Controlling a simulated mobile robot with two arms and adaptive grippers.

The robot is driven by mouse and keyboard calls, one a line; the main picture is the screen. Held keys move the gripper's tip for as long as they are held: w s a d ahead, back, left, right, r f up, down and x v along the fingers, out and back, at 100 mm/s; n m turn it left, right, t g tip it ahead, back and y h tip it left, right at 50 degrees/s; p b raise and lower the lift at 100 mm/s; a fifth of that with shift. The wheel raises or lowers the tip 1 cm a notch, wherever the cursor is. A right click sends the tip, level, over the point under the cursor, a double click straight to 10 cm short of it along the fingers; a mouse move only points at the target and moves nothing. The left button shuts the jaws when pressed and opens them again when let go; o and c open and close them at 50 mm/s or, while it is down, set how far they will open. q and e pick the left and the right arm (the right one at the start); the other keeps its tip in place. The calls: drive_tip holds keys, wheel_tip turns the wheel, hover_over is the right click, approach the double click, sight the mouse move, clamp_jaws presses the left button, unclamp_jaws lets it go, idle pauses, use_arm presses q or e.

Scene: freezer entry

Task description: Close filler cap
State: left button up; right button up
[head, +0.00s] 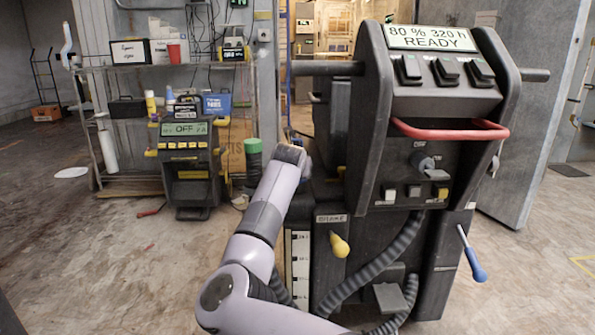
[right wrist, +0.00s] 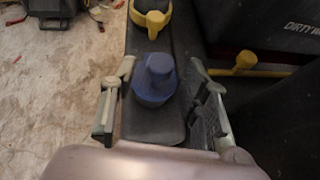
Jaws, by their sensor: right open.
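In the right wrist view a blue cap (right wrist: 154,82) with a raised round knob stands on a narrow dark deck (right wrist: 150,125). A yellow cap-like part (right wrist: 151,17) is farther along the same deck. I cannot tell which is the filler cap, or whether the blue one is seated. My right gripper (right wrist: 160,104) is open, with one finger on each side of the blue cap; no grip on it shows. In the head view my arm reaches to the left side of the dark floor machine (head: 437,115), and its gripper is hidden. My left gripper is not in view.
The machine has a red handle (head: 450,130), a yellow brake knob (head: 340,245), a blue-handled lever (head: 474,265) and grey hoses (head: 370,270). A yellow handle (right wrist: 243,64) lies right of the gripper. A charger (head: 190,165) and a shelf (head: 125,66) stand at left. Floor between is mostly clear.

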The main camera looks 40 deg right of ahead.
drive_tip(key=v, duration=1.2)
drive_tip(key=shift+f, duration=0.1)
